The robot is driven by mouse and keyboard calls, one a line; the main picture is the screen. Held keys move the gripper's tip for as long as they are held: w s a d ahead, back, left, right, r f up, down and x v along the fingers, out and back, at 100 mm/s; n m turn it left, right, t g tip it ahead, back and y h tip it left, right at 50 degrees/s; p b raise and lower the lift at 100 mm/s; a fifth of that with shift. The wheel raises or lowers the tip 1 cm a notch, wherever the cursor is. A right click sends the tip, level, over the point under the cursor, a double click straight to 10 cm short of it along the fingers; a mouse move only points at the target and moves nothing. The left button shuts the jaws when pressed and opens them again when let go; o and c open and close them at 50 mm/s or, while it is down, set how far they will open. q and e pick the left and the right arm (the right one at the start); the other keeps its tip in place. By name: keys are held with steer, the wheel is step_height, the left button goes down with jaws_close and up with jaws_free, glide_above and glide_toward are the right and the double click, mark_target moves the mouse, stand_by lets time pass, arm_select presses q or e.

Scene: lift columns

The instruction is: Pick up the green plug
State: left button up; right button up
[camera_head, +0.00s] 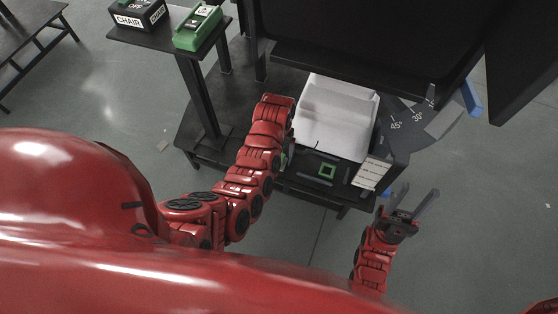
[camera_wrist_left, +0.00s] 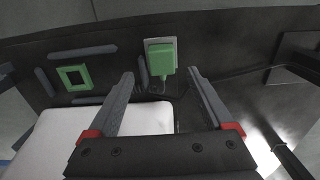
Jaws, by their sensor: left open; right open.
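The green plug (camera_wrist_left: 161,60) is a solid green block seated against a pale plate on a dark panel in the left wrist view. My left gripper (camera_wrist_left: 160,76) is open. The plug appears between and just beyond its fingertips, and I see no contact. In the head view my left arm reaches the panel beside the white bin, and its gripper is largely hidden. A hollow green square frame (camera_wrist_left: 73,77) is on the same panel, and it also shows in the head view (camera_head: 327,171). My right gripper (camera_head: 409,199) is open and empty above the floor.
A white bin (camera_head: 335,117) stands on the dark bench behind the panel. A dark angle-marked plate (camera_head: 407,121) is at its right. A small stand at the upper left holds a green box (camera_head: 198,28) and a black CHAIR switch box (camera_head: 138,14).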

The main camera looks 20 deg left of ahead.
arm_select(q)
steer(key=shift+s+a+f+b, duration=0.1)
steer(key=shift+f+b, duration=0.25)
steer(key=shift+f, duration=1.15)
steer(key=shift+s+a+f+b, duration=0.1)
steer(key=shift+f+b, duration=0.25)
steer(key=shift+f, duration=1.15)
steer(key=c, duration=1.3)
